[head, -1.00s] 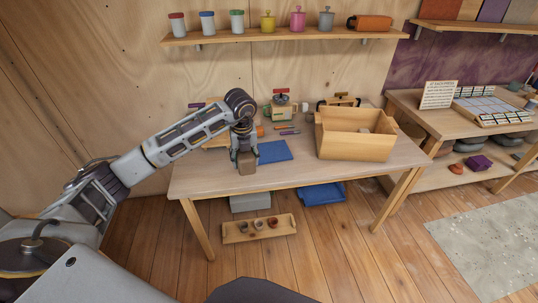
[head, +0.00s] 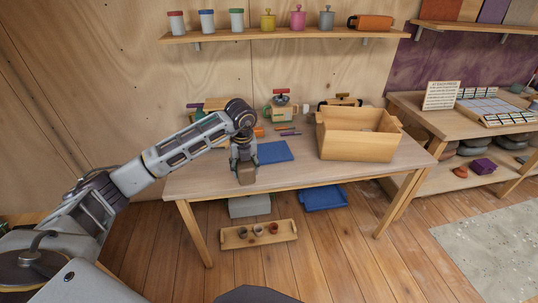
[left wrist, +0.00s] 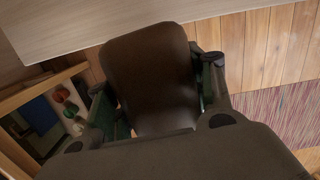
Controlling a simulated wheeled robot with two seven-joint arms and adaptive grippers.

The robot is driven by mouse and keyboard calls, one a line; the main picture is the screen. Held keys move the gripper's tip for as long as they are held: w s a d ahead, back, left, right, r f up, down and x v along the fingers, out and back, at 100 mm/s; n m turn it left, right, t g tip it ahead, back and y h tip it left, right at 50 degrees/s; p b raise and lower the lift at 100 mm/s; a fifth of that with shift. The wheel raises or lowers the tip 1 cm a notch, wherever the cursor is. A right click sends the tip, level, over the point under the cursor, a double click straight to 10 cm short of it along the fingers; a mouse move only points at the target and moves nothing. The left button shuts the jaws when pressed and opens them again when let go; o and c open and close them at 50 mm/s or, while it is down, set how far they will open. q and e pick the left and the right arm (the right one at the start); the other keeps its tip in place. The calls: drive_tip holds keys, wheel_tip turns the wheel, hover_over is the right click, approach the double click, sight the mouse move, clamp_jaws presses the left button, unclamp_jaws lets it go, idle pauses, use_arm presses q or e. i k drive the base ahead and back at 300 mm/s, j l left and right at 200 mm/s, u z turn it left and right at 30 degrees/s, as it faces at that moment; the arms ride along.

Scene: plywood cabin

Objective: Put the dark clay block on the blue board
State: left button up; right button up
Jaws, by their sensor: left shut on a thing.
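My left gripper (head: 244,166) is shut on the dark clay block (head: 246,175), a brown block that shows below the fingers at the table's front edge. In the left wrist view the block (left wrist: 150,75) fills the middle between the two fingers. The blue board (head: 274,151) lies flat on the table, just right of and behind the gripper, and its visible top is bare. The block is beside the board, not over it. I cannot tell whether the block touches the table. My right gripper is not in view.
A wooden box (head: 355,145) stands on the table (head: 320,170) right of the board. Small tools and a green-handled device (head: 283,108) lie behind the board. A tray with small cups (head: 258,243) and a blue bin (head: 323,196) are under the table.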

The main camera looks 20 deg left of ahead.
sight(275, 150)
drive_tip(key=i, duration=1)
